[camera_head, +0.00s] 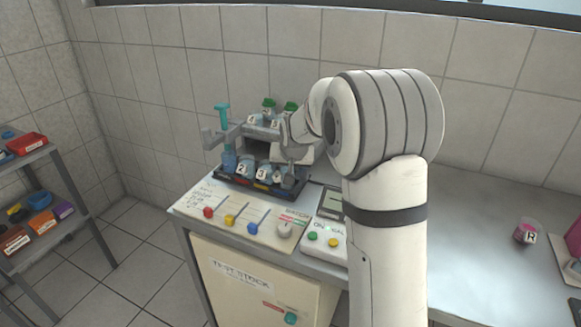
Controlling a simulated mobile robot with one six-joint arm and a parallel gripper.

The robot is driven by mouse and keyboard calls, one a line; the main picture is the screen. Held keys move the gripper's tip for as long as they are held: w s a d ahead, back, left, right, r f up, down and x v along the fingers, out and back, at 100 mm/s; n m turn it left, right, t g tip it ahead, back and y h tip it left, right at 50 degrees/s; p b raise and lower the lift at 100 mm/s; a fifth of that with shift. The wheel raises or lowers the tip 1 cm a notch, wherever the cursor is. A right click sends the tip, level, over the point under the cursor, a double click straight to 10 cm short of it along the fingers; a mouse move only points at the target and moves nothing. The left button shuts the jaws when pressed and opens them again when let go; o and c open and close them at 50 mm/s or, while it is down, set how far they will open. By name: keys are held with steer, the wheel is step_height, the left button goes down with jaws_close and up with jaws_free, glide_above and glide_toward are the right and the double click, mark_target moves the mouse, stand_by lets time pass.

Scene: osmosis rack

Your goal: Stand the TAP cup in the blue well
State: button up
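A dark rack (232,178) stands on the bench with small numbered cups in it, among them a cup marked 2 (241,169) and a cup marked 3 (261,172). A blue vessel (229,160) is at its left end, below an upright teal piece (222,118). I cannot read TAP on any cup, and which place is the blue well is unclear. My arm reaches over the bench from the right, with my gripper (287,155) low at the rack's right part. Its fingers are small and partly hidden, so their opening and any held cup cannot be told.
Numbered cups with green tops (269,104) stand behind. A panel (245,222) with coloured knobs and a button box (322,240) lie in front. A shelf with bins (40,222) is left.

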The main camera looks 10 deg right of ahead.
steer(key=v, duration=1.2)
steer(key=s+f+n+g, duration=0.1)
steer(key=s+f+g, duration=0.1)
steer(key=s, duration=1.3)
steer(key=s+f+n+g, duration=0.1)
steer(key=s+f, duration=0.4)
steer(key=s, duration=1)
steer(key=shift+s+d+f+g, duration=0.2)
steer(key=shift+s+g, duration=0.15)
steer(key=shift+g, duration=0.25)
steer(key=shift+a, duration=0.1)
